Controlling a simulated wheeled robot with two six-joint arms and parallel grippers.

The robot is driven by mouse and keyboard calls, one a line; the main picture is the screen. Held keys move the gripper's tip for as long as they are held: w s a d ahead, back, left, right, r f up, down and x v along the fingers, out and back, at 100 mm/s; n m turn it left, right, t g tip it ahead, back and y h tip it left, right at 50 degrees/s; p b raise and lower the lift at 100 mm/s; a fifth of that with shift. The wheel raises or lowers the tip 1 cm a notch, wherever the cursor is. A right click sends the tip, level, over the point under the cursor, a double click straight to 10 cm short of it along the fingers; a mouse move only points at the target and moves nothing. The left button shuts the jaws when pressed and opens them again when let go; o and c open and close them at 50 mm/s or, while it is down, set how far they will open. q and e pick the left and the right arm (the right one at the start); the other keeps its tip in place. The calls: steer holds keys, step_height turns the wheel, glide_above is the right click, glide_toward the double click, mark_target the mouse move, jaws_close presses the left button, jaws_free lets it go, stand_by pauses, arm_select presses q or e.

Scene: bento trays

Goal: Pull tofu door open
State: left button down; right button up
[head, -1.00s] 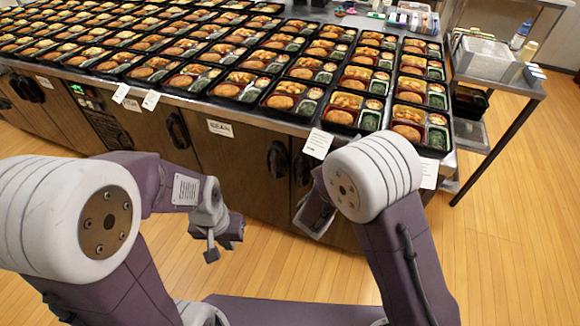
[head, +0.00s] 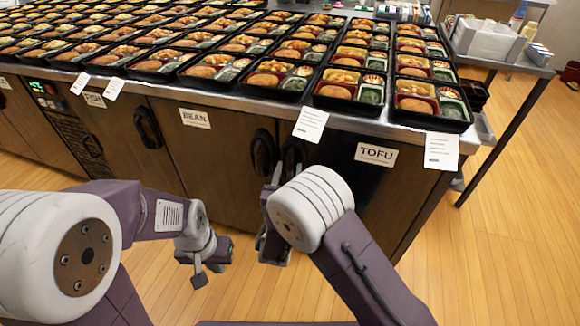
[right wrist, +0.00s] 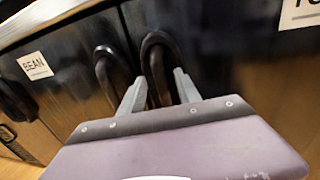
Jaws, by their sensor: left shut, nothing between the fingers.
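The tofu door (head: 360,185) is the dark cabinet door at the right, under the white TOFU label (head: 376,154). It looks closed, flush with the cabinet front. Its black loop handle (right wrist: 160,50) stands beside the bean door's handle (right wrist: 110,75); in the head view both are partly behind my right arm. My right gripper (right wrist: 160,92) is open, its two fingers on either side of the tofu handle's lower part; I cannot tell whether they touch it. In the head view the right gripper (head: 277,175) is at the handles. My left gripper (head: 200,275) is shut and empty, away from the cabinet.
The counter above the doors carries many filled bento trays (head: 432,122). White paper slips (head: 441,151) hang over its front edge. A metal side table (head: 545,70) with bins stands at the right. The wooden floor (head: 500,240) at the right is clear.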

mark_target(290, 165)
steer(key=w, duration=0.3)
steer(key=shift+w+d, duration=0.1)
steer(key=shift+d, duration=0.1)
steer(key=shift+c, duration=0.3)
jaws_close()
stand_by(1.0)
